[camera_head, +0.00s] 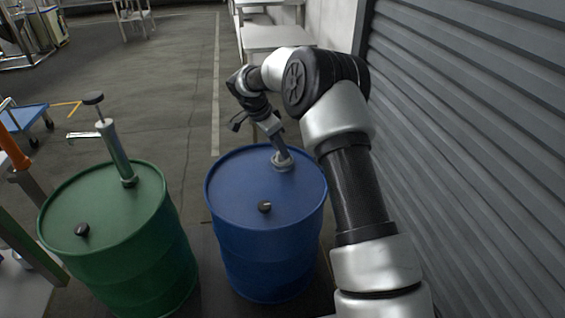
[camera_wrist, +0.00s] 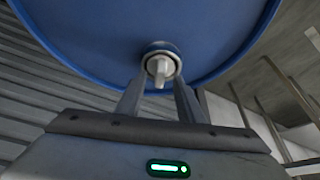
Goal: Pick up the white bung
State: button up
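The white bung (camera_wrist: 160,68) sits in a round fitting in the blue drum's top (camera_wrist: 215,40). It has a raised white grip and shows in the wrist view. My gripper (camera_wrist: 159,84) is open, its two fingers apart and pointing at the bung from below in that view. The fingertips are close to the bung, one on each side of the gap; I cannot tell whether they touch it. In the head view my gripper (camera_head: 281,152) is over the fitting at the far edge of the blue drum (camera_head: 235,205), and it hides most of the bung.
A dark cap (camera_head: 264,207) sits near the front of the blue drum's lid. A green drum (camera_head: 110,210) with a hand pump (camera_head: 117,155) stands to the left. A ribbed shutter wall (camera_head: 470,130) is close on the right. Open floor lies behind the drums.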

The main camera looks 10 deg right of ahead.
jog(key=shift+w+d+f, duration=0.15)
jog(key=shift+d+f, duration=0.1)
jog(key=shift+f, duration=0.4)
grip_shut()
jog(key=shift+r, duration=0.1)
